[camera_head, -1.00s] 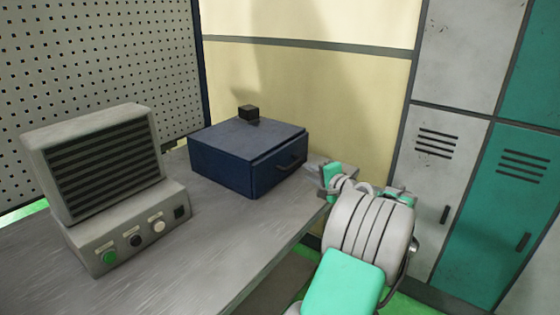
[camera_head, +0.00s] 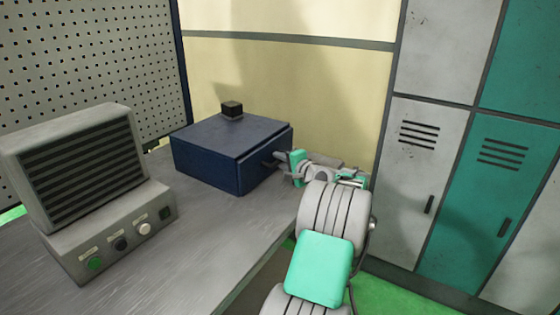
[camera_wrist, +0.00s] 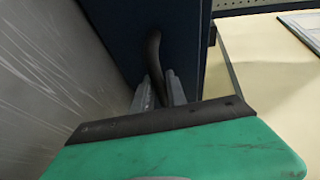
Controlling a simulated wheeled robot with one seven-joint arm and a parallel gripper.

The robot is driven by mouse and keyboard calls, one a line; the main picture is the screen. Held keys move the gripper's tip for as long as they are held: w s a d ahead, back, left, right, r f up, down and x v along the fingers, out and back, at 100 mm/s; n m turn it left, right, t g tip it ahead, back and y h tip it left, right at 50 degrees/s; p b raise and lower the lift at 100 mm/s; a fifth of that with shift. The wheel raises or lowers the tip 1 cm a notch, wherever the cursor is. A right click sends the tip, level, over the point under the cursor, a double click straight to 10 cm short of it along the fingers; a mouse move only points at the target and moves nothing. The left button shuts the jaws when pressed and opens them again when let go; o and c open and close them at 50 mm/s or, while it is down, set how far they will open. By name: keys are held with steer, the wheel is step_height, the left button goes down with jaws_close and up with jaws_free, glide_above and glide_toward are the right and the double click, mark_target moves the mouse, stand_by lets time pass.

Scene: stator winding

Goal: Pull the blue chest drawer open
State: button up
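The blue chest (camera_head: 215,155) stands on the grey workbench, with its drawer front facing right and closed in the head view. My gripper (camera_head: 282,158) is at the drawer front, at the height of the handle. In the wrist view, the dark curved handle (camera_wrist: 154,50) runs down the blue drawer front (camera_wrist: 120,35) and passes between the two grey fingers of my gripper (camera_wrist: 159,88). The fingers are close together, one on each side of the handle, and look shut on it. Part of the handle is hidden by the fingers.
A small black block (camera_head: 232,109) sits on top of the chest. A grey control box with a louvred panel (camera_head: 85,175) stands on the bench (camera_head: 190,235) at left. Lockers (camera_head: 425,190) stand at right, and a yellow wall (camera_head: 320,95) is behind.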

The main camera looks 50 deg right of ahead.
jaws_close()
stand_by(1.3)
